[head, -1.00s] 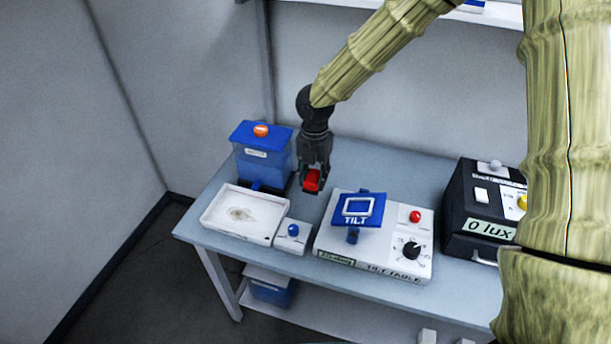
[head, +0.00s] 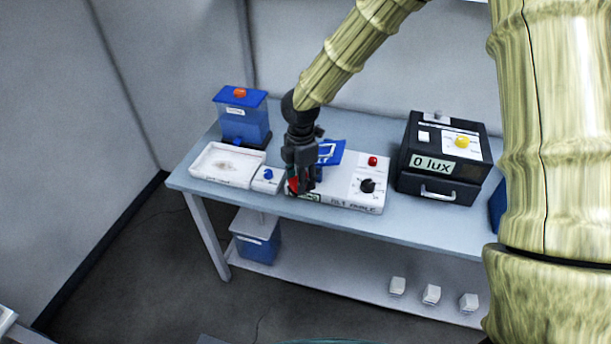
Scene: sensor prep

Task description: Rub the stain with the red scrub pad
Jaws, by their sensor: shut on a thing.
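The stain (head: 236,166) is a faint brownish smudge inside a shallow white tray (head: 203,176) at the left end of the bench. The red scrub pad (head: 293,186) shows as a small red patch between the fingers of my gripper (head: 299,184). My gripper is shut on the pad, pointing down, in front of the left side of the tilt table (head: 340,196). It is to the right of the tray and apart from the stain. The fingers hide much of the pad. I cannot tell how high the pad is above the bench.
A small white box with a blue knob (head: 268,174) stands between the tray and my gripper. A blue container with an orange knob (head: 241,119) stands behind the tray. Several white blocks (head: 431,294) stand on the lower shelf.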

